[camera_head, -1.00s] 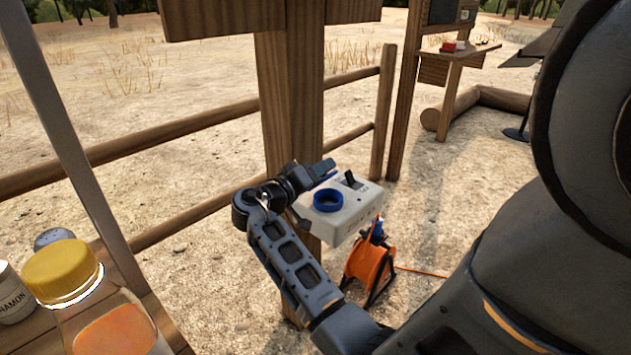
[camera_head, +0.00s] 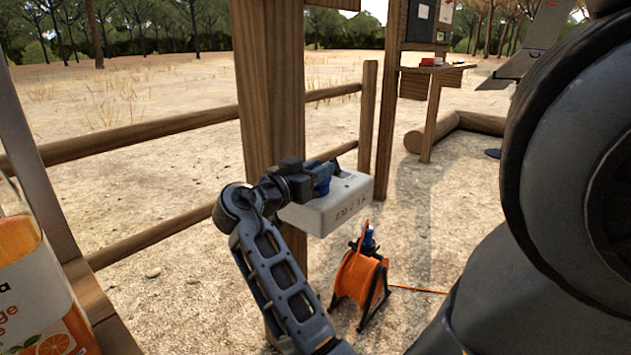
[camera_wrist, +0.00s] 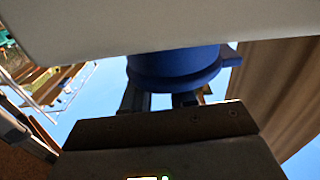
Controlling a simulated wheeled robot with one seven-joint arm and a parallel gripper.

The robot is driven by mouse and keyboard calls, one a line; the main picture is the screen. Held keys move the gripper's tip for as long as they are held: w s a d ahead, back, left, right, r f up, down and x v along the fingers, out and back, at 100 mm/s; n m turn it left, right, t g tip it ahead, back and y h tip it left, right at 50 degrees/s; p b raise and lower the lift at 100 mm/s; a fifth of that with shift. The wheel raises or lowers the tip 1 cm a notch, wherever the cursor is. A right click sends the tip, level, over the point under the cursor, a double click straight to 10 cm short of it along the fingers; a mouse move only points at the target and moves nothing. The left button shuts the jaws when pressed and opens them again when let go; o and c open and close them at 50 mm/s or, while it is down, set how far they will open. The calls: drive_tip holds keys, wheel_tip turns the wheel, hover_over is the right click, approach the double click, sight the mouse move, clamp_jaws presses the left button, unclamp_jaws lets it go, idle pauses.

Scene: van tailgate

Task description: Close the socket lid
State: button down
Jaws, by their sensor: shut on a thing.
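A pale socket box (camera_head: 340,207) with dark lettering on its front is on the wooden post. I cannot tell lid from collar there, nor how far the lid is open.
The wooden post (camera_head: 272,85) stands right behind my gripper. An orange cable reel (camera_head: 360,278) stands on the sand below the box, its cable running right. A bottle with an orange label (camera_head: 40,285) is at the left. Rail fences (camera_head: 150,133) cross behind; sandy ground lies open beyond.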

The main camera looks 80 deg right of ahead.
drive_tip(key=shift+f+m+b, duration=0.2)
drive_tip(key=shift+m+b, duration=0.1)
drive_tip(key=shift+b, duration=0.1)
drive_tip(key=c, duration=1)
unclamp_jaws()
drive_tip(key=shift+o, duration=0.2)
drive_tip(key=shift+a, duration=0.1)
drive_tip(key=p+v, duration=0.1)
drive_tip(key=v, duration=0.6)
drive_tip(key=shift+a, duration=0.35)
drive_tip(key=shift+w, duration=0.15)
